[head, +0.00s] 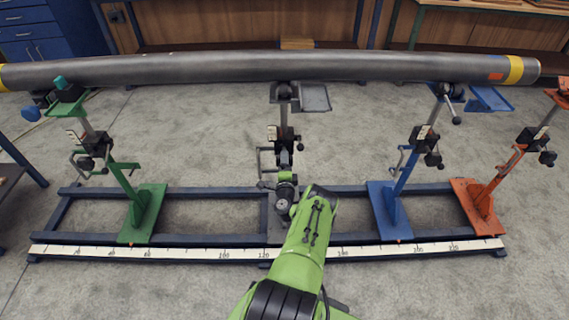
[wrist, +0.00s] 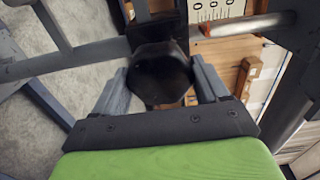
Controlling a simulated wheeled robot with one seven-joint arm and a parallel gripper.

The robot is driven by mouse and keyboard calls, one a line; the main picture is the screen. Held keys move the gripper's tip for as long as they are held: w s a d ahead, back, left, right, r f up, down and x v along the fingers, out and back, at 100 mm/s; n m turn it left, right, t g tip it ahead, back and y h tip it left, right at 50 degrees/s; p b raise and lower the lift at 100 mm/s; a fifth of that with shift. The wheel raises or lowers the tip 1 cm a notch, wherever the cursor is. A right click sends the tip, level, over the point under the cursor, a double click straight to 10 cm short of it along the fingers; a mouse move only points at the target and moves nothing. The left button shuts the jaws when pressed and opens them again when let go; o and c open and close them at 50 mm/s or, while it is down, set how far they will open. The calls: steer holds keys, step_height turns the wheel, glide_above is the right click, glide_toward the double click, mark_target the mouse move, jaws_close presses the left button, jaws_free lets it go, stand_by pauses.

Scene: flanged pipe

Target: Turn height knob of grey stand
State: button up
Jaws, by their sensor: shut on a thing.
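The grey stand (head: 284,115) is in the middle of the head view, under the long pipe (head: 260,68). In the wrist view its black faceted height knob (wrist: 160,72) sits between the two grey fingers of my gripper (wrist: 162,86). The gripper is shut on the knob, with a finger on each side. In the head view my gripper (head: 284,163) is at the stand's front, and the arm and wrist hide the knob and much of the lower post.
A green stand (head: 148,212) is at left; a blue stand (head: 388,212) and an orange stand (head: 482,205) are at right. All stand on a blue rail frame with a measuring tape (head: 180,253). A metal bar with a reddish end (wrist: 240,25) runs close above the right finger.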

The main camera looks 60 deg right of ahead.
steer(key=shift+n+p, duration=0.3)
steer(key=shift+n, duration=1.7)
steer(key=o, duration=1)
steer(key=shift+o, duration=0.2)
steer(key=p+v, duration=0.7)
steer(key=v, duration=0.8)
steer(key=shift+a+p, duration=0.35)
steer(key=shift+a, duration=0.05)
